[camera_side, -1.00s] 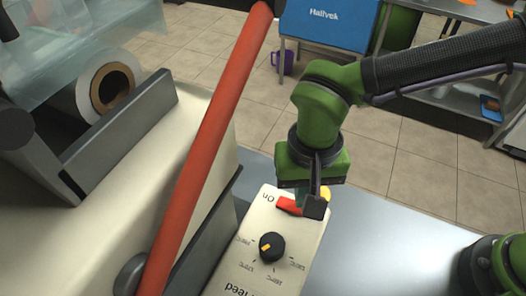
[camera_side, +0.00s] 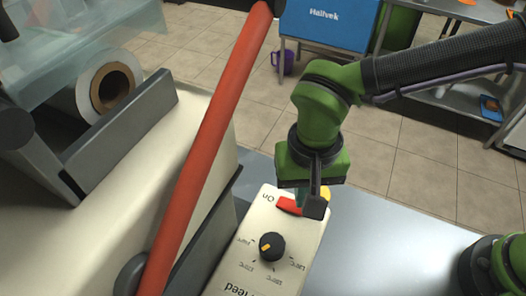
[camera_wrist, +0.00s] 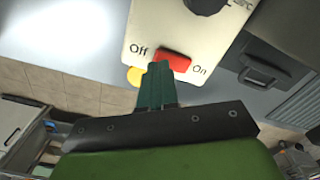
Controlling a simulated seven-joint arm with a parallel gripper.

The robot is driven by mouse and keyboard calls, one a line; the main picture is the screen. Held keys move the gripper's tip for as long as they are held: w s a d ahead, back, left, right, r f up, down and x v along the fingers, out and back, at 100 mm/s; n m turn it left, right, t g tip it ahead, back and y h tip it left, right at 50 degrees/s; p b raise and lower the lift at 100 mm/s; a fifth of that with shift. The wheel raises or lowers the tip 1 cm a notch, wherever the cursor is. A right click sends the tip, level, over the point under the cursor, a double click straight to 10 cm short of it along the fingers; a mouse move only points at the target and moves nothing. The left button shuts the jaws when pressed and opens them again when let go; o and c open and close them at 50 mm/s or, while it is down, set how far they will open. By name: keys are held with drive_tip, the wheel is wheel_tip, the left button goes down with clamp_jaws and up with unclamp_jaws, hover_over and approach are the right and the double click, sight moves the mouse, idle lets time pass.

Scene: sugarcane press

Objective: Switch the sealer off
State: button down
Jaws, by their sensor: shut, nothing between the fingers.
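The sealer's cream control panel (camera_side: 240,262) has a red rocker switch (camera_side: 287,205) at its far end, beside the printed word "On". In the wrist view the red switch (camera_wrist: 174,60) lies between the words "Off" on the left and "On" on the right. My gripper (camera_side: 313,207) is over that end of the panel. In the wrist view its shut green fingertips (camera_wrist: 158,68) are at the switch's left part, on the "Off" side, and hide some of it. I cannot tell whether they touch it. A black dial (camera_side: 272,246) with a yellow mark sits nearer on the panel.
A long red lever (camera_side: 205,150) slants across the sealer's pale body (camera_side: 140,185), left of my gripper. A yellow round part (camera_wrist: 135,76) shows beside the panel's end. Bare grey tabletop (camera_side: 385,245) lies right of the panel.

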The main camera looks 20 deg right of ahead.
drive_tip(key=shift+f, duration=1.15)
idle(0.4)
drive_tip(key=shift+r, duration=3.55)
drive_tip(key=d+r+t+y, duration=0.1)
drive_tip(key=d+r+t, duration=0.2)
drive_tip(key=d, duration=1.2)
drive_tip(key=s+d+r+m+t+y, duration=0.1)
drive_tip(key=d+r+t, duration=0.3)
drive_tip(key=d, duration=1.1)
drive_tip(key=shift+s+d, duration=0.15)
drive_tip(key=shift+s, duration=0.05)
